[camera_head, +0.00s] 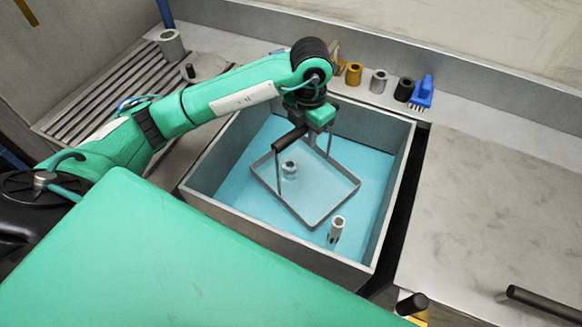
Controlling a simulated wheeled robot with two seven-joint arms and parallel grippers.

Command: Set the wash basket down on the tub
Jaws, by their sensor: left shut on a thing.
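The wash basket (318,219) is a shallow grey square tray with thin uprights and a black bar handle (290,138). My left gripper (311,124) is shut on the basket's handle, with its fingertips partly hidden. The tub (285,247) is a square grey box with light blue liquid or floor inside. The basket hangs over the tub's opening, within its walls in this view; I cannot tell its exact height or whether it touches anything. A small grey ring-shaped part (290,167) shows inside the basket. My right gripper is not in view.
A small metal cylinder (336,229) stands by the basket's front corner. Behind the tub are a brass cylinder (354,74), a grey one (378,80), a black one (404,89) and a blue brush (423,92). The metal counter (500,200) at right is mostly clear.

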